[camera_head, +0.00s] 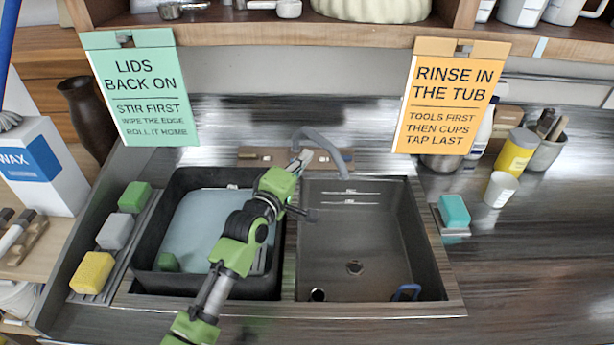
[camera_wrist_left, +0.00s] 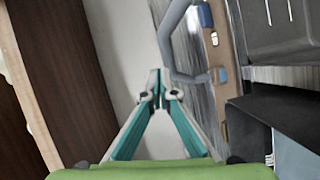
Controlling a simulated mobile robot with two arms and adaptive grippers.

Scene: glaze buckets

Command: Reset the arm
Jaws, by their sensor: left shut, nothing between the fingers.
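My left gripper (camera_head: 303,158) is at the back of the double sink in the head view, near the base of the grey curved tap (camera_head: 322,142). My green left arm reaches over the black tub (camera_head: 143,262) to get there. In the left wrist view the left gripper (camera_wrist_left: 157,78) has its teal fingers together at the tips, with nothing between them. The tap (camera_wrist_left: 167,40) shows just beside the fingertips there; I cannot tell if they touch. My right gripper does not show in these frames.
The tub holds bluish water. The right basin (camera_head: 350,240) is mostly bare. Sponges, among them a yellow one (camera_head: 92,272), line the left ledge; a teal one (camera_head: 454,210) lies right. A green sign (camera_head: 132,90) and an orange sign (camera_head: 452,95) hang from the shelf (camera_head: 300,34).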

